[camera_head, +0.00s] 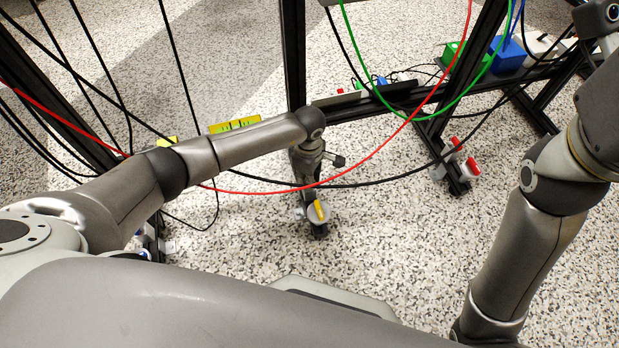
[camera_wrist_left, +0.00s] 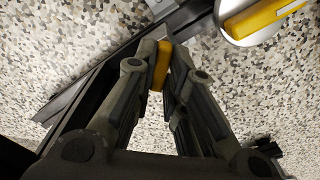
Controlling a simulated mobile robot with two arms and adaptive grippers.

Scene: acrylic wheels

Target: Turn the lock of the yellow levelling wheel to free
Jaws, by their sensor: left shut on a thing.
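The yellow levelling wheel (camera_head: 311,216) stands on the floor below a black frame post. It shows a pale round face with a yellow bar across it. In the left wrist view a pale disc (camera_wrist_left: 232,32) with a yellow bar (camera_wrist_left: 262,18) is at the top right, apart from my fingers. My left gripper (camera_wrist_left: 160,68) is shut on a small yellow piece (camera_wrist_left: 160,62), held between its fingertips. In the head view my left arm reaches down over the wheel, and its fingertips are hard to make out. My right gripper is not in view.
Red (camera_head: 384,134), green and black cables hang across the space in front of the frame. Red-marked wheels (camera_head: 472,167) stand under the frame to the right. A yellow block (camera_head: 234,125) lies behind my left arm. The speckled floor around the wheel is mostly clear.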

